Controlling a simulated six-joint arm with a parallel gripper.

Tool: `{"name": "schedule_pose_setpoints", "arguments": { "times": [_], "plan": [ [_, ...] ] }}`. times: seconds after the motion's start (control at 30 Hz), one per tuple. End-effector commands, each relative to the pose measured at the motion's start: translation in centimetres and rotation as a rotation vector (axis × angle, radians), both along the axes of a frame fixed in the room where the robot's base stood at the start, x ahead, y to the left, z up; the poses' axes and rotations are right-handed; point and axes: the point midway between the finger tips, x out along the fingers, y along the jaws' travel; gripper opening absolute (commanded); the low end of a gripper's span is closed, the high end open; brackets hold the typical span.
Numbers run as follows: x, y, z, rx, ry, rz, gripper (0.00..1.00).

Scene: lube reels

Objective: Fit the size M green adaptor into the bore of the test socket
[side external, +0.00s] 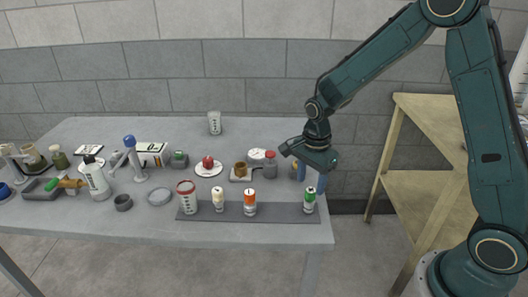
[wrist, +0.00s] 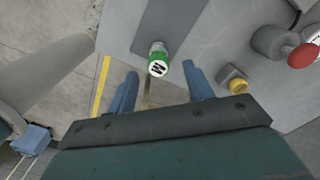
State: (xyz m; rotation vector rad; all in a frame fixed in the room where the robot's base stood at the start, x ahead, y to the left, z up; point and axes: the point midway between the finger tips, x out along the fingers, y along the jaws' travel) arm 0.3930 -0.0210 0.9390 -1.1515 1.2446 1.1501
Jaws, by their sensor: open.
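The green adaptor (side external: 309,197) stands upright at the right end of a dark grey strip, with a green band and a pale lower part. In the wrist view the green adaptor (wrist: 158,60) shows a white top marked M. My gripper (side external: 310,176) is open and empty, above and slightly behind the adaptor. In the wrist view the adaptor lies just beyond the gap between my two blue fingers (wrist: 160,88), touching neither. A brown cylinder (side external: 240,168) on a grey plate looks like the test socket; its bore is not clear.
The strip (side external: 280,211) also carries a red-lidded jar (side external: 187,197), a cream-capped piece (side external: 218,198) and an orange-capped piece (side external: 250,202). A red-topped grey container (side external: 270,166) and a small yellow-topped block (wrist: 235,80) stand behind. The table's right edge is close to my gripper.

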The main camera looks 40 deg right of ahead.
Motion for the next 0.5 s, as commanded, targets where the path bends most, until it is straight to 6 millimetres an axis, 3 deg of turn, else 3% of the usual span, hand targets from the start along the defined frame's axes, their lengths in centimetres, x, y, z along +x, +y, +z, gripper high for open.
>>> {"name": "schedule_pose_setpoints", "arguments": {
  "times": [0.5],
  "plan": [
    [-0.3, -0.1, -4.7, 0.000, 0.003, 0.000, 0.52]
  ]
}}
